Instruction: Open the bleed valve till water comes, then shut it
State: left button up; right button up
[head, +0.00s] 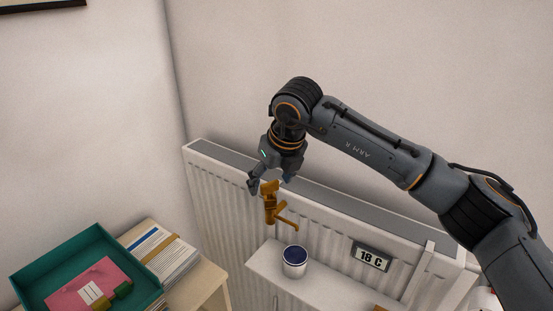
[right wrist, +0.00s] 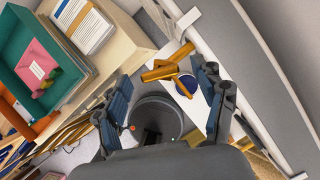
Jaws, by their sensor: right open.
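The brass-coloured bleed valve (head: 270,204) stands at the front of the white radiator (head: 225,195), with a handle sticking out towards the lower right. It also shows in the right wrist view (right wrist: 160,72), beyond the fingers. My right gripper (head: 271,183) is open and points down just above the top of the valve, one finger on each side. I cannot tell whether a finger touches it. A white cup (head: 294,268) with a dark blue inside stands below the valve on a white ledge. No running water shows. My left gripper is out of view.
A display reading 18 C (head: 371,256) is on the radiator's right part. At the lower left, a green tray (head: 45,262) holding a pink folder and a stack of papers (head: 160,255) lie on a wooden table. A dark round bin (right wrist: 178,112) shows below the fingers.

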jog(key=shift+x, duration=1.1)
